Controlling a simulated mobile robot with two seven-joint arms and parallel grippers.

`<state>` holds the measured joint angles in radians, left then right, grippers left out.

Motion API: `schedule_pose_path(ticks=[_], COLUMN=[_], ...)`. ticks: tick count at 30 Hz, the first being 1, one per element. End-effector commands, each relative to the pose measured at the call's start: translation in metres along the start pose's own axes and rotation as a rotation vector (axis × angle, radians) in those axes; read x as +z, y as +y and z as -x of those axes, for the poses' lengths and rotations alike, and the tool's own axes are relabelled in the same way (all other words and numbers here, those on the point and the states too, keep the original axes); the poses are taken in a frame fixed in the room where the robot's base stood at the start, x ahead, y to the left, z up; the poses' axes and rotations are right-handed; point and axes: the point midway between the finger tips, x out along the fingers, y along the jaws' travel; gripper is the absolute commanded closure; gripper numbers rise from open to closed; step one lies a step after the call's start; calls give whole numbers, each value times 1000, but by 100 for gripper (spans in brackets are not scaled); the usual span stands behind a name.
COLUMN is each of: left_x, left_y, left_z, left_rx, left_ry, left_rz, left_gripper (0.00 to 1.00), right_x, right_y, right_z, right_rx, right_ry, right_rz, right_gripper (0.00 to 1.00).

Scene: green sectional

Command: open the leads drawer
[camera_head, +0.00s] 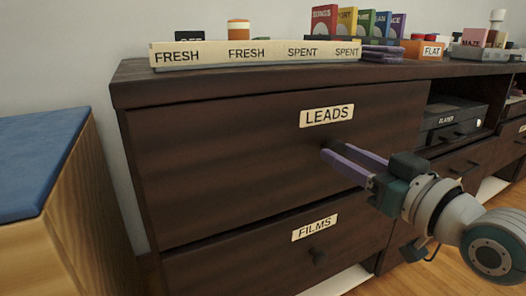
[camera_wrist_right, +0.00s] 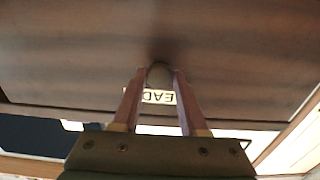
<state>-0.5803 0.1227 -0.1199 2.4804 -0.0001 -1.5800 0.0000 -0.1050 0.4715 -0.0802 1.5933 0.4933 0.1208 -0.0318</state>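The leads drawer (camera_head: 250,160) is the wide dark-wood upper drawer of the cabinet, with a cream "LEADS" label (camera_head: 326,116). Its front looks flush with the cabinet. Its small dark knob (camera_head: 326,145) is below the label, partly hidden by my fingers. My right gripper (camera_head: 334,149) reaches in from the right, with its purple fingers on either side of the knob. In the right wrist view the knob (camera_wrist_right: 160,73) fills the gap between the fingertips, and the fingers look closed against it. The label (camera_wrist_right: 158,97) shows upside down between them. My left gripper is not in view.
The "FILMS" drawer (camera_head: 285,255) with its own knob lies below. A cream sorting tray (camera_head: 255,54) and small boxes stand on the cabinet top. A blue-topped wooden unit (camera_head: 40,160) is at the left. A dark device (camera_head: 450,120) sits in an open shelf at the right.

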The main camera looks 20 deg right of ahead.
Motion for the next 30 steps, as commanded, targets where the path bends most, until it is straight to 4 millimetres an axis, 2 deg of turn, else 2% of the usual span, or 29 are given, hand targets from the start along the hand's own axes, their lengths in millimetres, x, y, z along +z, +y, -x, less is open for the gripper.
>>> schedule_pose_path(ticks=[1, 11, 30], left_x=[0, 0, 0], left_y=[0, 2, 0], left_z=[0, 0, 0], left_rx=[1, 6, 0], left_ry=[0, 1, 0], left_rz=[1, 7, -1], left_gripper=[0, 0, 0], right_x=[0, 0, 0], right_y=[0, 0, 0], right_z=[0, 0, 0], right_rx=[0, 0, 0], right_ry=[0, 0, 0], right_rz=[0, 0, 0], right_gripper=[64, 100, 100])
